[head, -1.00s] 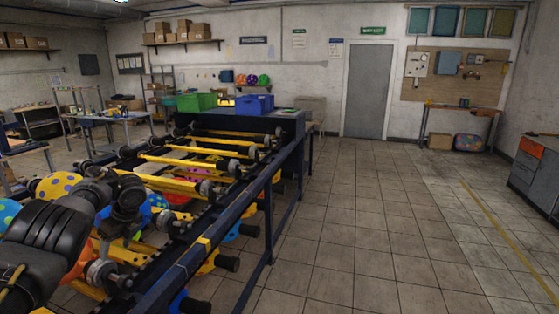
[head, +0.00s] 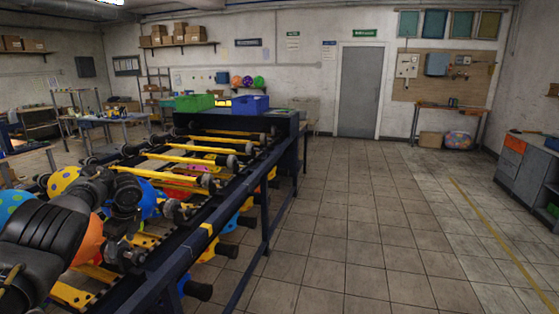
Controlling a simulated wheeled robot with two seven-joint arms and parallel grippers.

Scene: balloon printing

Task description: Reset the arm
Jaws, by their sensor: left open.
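My left arm comes in from the lower left, over the near end of the balloon printing machine. Its black links bend at the top, and the left gripper (head: 122,252) hangs down at the end, beside an orange balloon (head: 90,242). The gripper is open, and I see nothing held in it. Its fingertips are small and dark against the machine, so whether they touch anything is unclear. A yellow dotted balloon (head: 63,181) and a blue dotted balloon (head: 147,198) are close to the arm. My right gripper is out of view.
The machine's dark blue side rail (head: 190,258) runs from the near left to the back, with yellow bars (head: 182,160) across it. A green crate (head: 194,103) and a blue crate (head: 248,105) stand at its far end. The tiled floor (head: 350,230) on the right is clear.

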